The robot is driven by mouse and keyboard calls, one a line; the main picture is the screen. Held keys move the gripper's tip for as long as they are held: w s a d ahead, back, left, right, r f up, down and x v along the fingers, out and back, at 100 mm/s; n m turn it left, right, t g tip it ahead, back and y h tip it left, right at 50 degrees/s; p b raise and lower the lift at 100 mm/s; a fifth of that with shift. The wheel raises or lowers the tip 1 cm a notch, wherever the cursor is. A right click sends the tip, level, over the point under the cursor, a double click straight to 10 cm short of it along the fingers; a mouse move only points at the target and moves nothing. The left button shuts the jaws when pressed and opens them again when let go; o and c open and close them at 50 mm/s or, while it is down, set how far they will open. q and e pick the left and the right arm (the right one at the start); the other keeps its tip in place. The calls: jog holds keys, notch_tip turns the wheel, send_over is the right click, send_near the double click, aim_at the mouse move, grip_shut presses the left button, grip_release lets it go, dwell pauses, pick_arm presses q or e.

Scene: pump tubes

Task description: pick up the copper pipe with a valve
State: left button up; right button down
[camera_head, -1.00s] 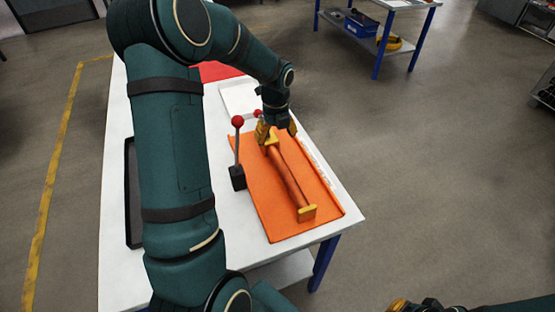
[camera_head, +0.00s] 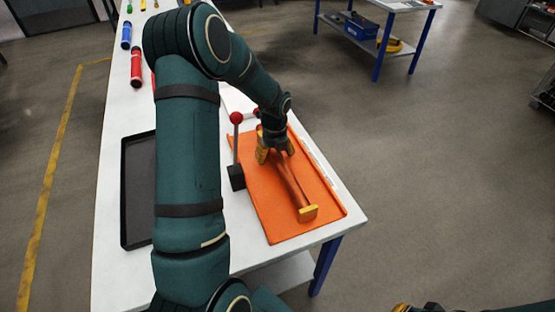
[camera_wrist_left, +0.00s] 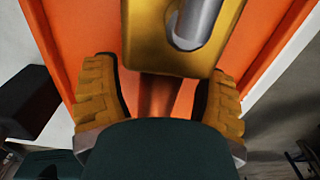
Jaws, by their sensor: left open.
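The copper pipe (camera_head: 294,187) lies on an orange tray (camera_head: 271,214), with a yellow block at its near end (camera_head: 308,213). Its far end is hidden behind my left gripper in the head view. In the left wrist view a gold block with a grey metal rod (camera_wrist_left: 184,50) is close, and the copper pipe (camera_wrist_left: 158,95) runs from it between my fingers. My left gripper (camera_head: 274,154) is open, with one finger on each side of the pipe. Whether the fingers touch it cannot be told. My right gripper (camera_head: 412,308) only shows as a small part at the bottom edge.
A lever with a red ball top and black base (camera_head: 237,177) stands left of the tray. A black tray (camera_head: 139,190) lies at the left of the white table (camera_head: 110,225). A blue-legged cart stands behind.

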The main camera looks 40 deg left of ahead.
pick_arm(q)
grip_shut()
jog(key=shift+r, duration=0.15)
